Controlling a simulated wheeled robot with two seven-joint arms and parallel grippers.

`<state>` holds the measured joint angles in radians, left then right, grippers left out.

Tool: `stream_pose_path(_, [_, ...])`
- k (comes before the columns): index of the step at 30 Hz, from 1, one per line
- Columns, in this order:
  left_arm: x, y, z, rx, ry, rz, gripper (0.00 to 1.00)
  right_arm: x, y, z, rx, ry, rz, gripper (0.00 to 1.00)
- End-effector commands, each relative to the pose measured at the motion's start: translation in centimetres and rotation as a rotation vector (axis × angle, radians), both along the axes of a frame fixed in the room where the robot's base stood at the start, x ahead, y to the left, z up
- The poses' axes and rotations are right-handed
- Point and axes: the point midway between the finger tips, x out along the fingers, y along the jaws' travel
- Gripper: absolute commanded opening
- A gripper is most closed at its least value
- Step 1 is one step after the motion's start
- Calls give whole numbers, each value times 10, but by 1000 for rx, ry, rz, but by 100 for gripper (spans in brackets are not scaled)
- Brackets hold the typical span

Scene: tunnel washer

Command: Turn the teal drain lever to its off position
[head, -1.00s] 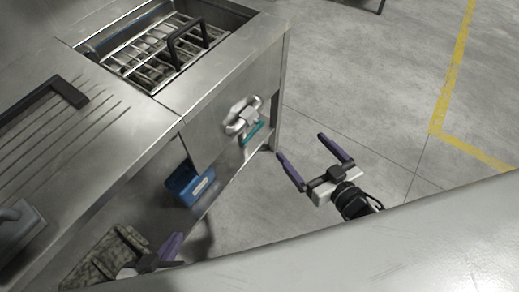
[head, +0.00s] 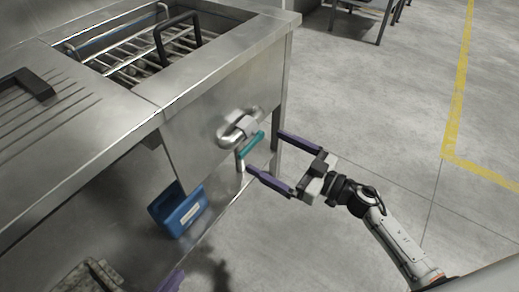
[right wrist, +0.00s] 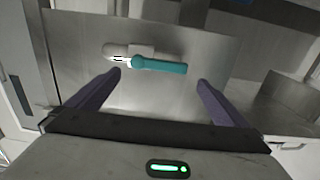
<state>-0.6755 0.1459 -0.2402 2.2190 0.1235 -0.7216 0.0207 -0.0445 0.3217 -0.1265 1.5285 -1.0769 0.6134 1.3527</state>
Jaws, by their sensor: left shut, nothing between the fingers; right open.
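The teal drain lever (head: 250,146) sticks out from a silver drain valve (head: 238,128) on the front panel of the steel washer. In the right wrist view the lever (right wrist: 159,65) lies nearly level, ahead of and between my fingertips. My right gripper (head: 262,152) is open with its purple fingers pointing at the lever, one on each side of it in the picture. In the right wrist view the open gripper (right wrist: 160,79) has nothing between its fingers, and a gap to the lever shows. My left gripper (head: 172,281) shows only as a purple finger at the bottom edge.
A blue container (head: 178,212) hangs under the washer, left of the valve. The steel basin (head: 215,62) above holds a wire rack with a black handle. A mottled grey thing (head: 88,277) is at the bottom left.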

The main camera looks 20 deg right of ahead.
Motion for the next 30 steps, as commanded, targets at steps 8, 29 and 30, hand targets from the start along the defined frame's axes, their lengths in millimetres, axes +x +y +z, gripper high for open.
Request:
stream_pose_path(8, [3, -5, -7, 2, 24, -26, 0, 29, 24, -1, 1, 0, -1, 99])
stream_pose_path(29, [2, -6, -8, 3, 29, -30, 0, 33, 28, 0, 1, 1, -1, 44])
stream_pose_path(30, [3, -6, -8, 3, 29, -30, 0, 33, 28, 0, 1, 1, -1, 40])
